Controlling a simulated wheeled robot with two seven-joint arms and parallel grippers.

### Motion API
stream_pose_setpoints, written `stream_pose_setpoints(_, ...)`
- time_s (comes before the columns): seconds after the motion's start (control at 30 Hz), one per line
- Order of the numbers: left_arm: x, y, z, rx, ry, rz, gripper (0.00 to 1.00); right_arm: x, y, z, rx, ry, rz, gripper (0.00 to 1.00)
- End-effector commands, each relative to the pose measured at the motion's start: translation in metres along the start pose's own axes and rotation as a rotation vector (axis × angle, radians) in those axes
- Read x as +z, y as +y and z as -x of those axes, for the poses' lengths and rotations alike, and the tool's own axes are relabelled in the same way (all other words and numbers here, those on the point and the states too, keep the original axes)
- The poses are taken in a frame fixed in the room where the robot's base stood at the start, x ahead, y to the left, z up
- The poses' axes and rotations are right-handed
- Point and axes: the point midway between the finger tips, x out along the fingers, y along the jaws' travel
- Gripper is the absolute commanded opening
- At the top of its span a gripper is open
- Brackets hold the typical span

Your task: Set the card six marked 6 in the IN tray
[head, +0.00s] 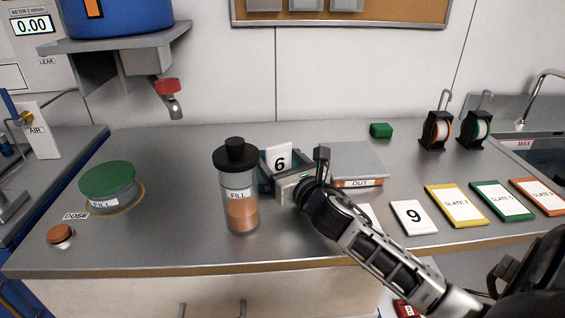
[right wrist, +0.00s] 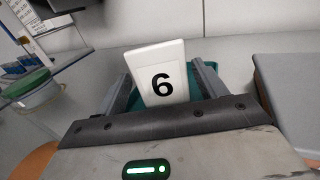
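The white card six (head: 279,160), marked with a black 6, stands upright and slightly tilted at the teal tray (head: 264,184) in the middle of the counter. The right wrist view shows the card (right wrist: 158,78) with the teal tray (right wrist: 185,95) around and behind it; its lower edge is hidden by my gripper. My right gripper (head: 294,180) reaches in from the right at the tray. Its fingers (right wrist: 163,85) are parted on either side of the card, with teal showing in narrow gaps between. The tray's label is hidden. My left gripper is not in view.
A FILL bottle (head: 240,205) with a black lid stands just left. Card nine (head: 413,217) and several slates (head: 456,205) lie right. A green-lidded tub (head: 108,185) is far left.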

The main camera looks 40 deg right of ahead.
Motion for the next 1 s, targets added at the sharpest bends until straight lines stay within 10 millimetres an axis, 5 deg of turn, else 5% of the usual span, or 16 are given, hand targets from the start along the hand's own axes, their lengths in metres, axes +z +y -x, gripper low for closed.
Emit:
stream_pose_setpoints(0.37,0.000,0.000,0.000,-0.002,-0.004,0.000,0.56,0.004,0.000,0.001,0.000,0.000,0.000,0.79)
stream_pose_setpoints(1.0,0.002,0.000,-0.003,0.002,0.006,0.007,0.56,0.001,0.000,0.111,0.000,0.003,-0.001,0.79)
